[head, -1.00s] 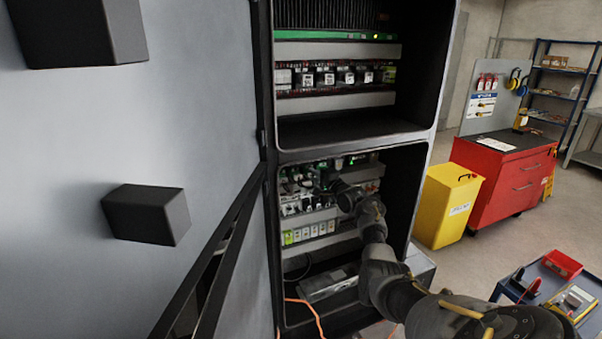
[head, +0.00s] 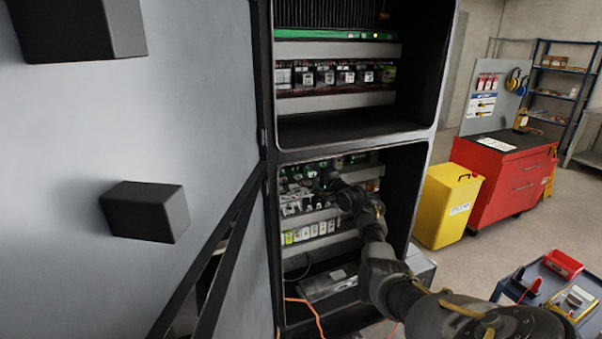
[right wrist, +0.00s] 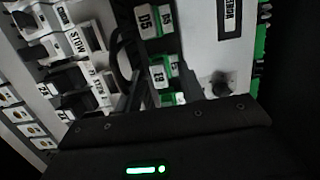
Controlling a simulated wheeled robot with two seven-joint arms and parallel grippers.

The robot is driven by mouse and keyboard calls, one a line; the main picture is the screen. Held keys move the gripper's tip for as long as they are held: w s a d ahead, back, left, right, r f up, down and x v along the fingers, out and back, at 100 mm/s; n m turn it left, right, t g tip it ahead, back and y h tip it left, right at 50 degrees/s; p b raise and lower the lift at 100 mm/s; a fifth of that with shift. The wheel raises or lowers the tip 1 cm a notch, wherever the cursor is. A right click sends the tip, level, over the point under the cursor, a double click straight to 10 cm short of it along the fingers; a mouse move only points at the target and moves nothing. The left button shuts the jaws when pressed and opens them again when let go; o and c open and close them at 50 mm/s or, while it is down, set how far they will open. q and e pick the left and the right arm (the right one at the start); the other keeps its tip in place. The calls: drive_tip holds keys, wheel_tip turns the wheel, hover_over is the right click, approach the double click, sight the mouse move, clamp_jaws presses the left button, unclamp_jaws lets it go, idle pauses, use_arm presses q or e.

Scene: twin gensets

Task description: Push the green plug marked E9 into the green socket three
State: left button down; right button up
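In the right wrist view, a white-and-green block (right wrist: 165,74) carries labels that seem to read E9, just beyond the dark gripper body. Whether it is held, seated or loose is hidden. A similar block marked D5 (right wrist: 154,20) sits above it. My right gripper (head: 324,182) reaches into the lower bay of the open cabinet, close to the upper row of parts. Its fingertips are too dark and small to tell open from shut. I cannot pick out green socket three; green parts (right wrist: 259,44) show at the right of the wrist view. My left gripper is out of view.
A white strip marked STOW (right wrist: 78,42) is at upper left in the wrist view. The cabinet's grey door (head: 80,150) stands open on the left. A shelf edge (head: 340,153) lies above my right arm. A yellow bin (head: 447,207) and red cabinet (head: 505,175) stand to the right.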

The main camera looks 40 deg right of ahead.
drive_tip(key=shift+s, duration=0.1)
drive_tip(key=s+a+b, duration=0.1)
drive_tip(key=s+b, duration=0.1)
drive_tip(key=s, duration=0.8)
drive_tip(key=shift+s, duration=0.3)
